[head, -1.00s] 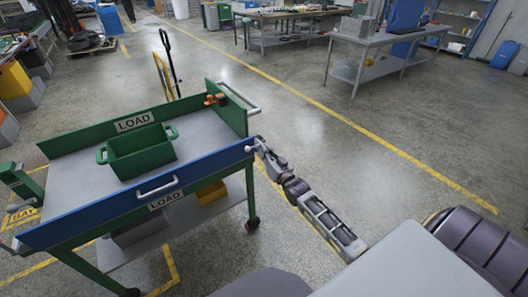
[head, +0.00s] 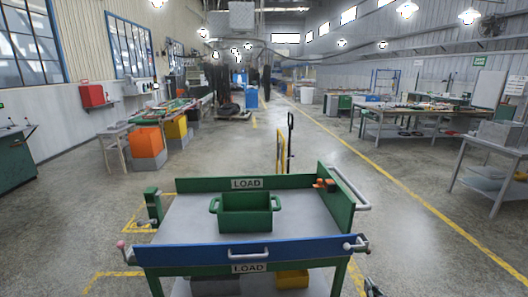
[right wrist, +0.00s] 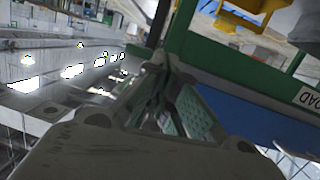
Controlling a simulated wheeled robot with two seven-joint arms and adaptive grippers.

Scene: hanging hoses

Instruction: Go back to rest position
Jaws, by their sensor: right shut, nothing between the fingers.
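My right gripper (head: 372,287) shows only as a small piece at the bottom edge of the head view, just right of the cart's near right leg. In the right wrist view its fingers (right wrist: 170,98) are closed together with nothing between them. The green cart (head: 185,228) with LOAD labels stands in front of me. Its green side also shows close to the fingers in the right wrist view (right wrist: 220,58); I cannot tell the exact gap. My left gripper is out of view.
A green bin (head: 245,214) and small orange items (head: 325,184) are on the cart top. A blue rail (head: 210,257) with a handle runs along its near side. A grey table (head: 495,165) stands at right. The floor between the cart and that table is clear.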

